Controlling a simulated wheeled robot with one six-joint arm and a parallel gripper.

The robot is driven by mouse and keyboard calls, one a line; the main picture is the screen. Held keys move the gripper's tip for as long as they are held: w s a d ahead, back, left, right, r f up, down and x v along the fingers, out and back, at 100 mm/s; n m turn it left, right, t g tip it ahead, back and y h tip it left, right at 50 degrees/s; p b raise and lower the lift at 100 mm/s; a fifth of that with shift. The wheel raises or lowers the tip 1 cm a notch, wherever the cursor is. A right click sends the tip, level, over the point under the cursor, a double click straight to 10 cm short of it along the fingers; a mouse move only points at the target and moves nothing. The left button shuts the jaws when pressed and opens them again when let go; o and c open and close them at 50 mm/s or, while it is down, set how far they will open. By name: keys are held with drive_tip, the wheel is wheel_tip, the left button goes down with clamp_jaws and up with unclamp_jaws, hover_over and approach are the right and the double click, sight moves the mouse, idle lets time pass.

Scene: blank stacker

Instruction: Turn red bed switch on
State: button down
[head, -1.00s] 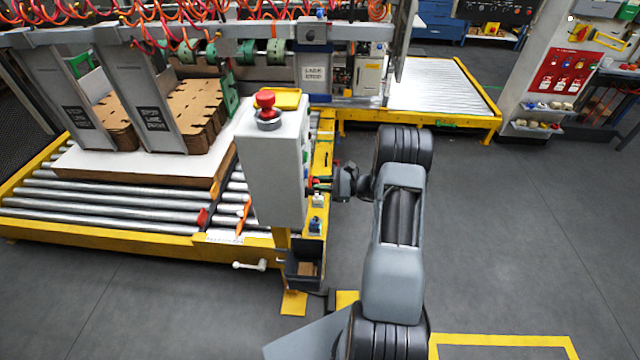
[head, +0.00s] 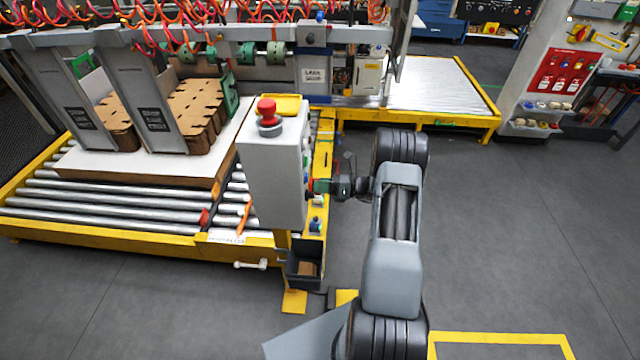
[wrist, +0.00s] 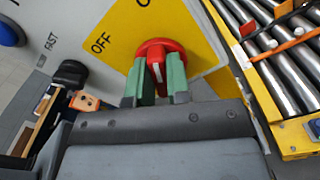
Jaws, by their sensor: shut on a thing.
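The red rotary switch (wrist: 158,50) sits on a yellow plate (wrist: 125,30) on the panel face in the wrist view. "OFF" is printed to its left and the start of another label shows at the top edge. My gripper (wrist: 160,80) has its green fingers closed on the switch knob from both sides. A white mark on the knob shows between the fingers. In the head view my gripper (head: 322,187) reaches the right side of the grey control box (head: 268,175), and the switch is mostly hidden there.
A red mushroom button (head: 266,110) stands on top of the box. A black knob (wrist: 70,74) by the "FAST" label is left of my fingers. The roller conveyor (head: 120,205) lies left of the box. The floor to the right is clear.

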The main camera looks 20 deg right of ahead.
drive_tip(key=shift+m+p, duration=0.35)
drive_tip(key=shift+m, duration=1.15)
drive_tip(key=shift+f, duration=0.1)
drive_tip(key=c, duration=1.1)
unclamp_jaws()
drive_tip(key=shift+d, duration=0.1)
drive_tip(key=b+v, duration=0.3)
drive_tip(key=v, duration=1)
drive_tip(key=shift+s+d, duration=0.25)
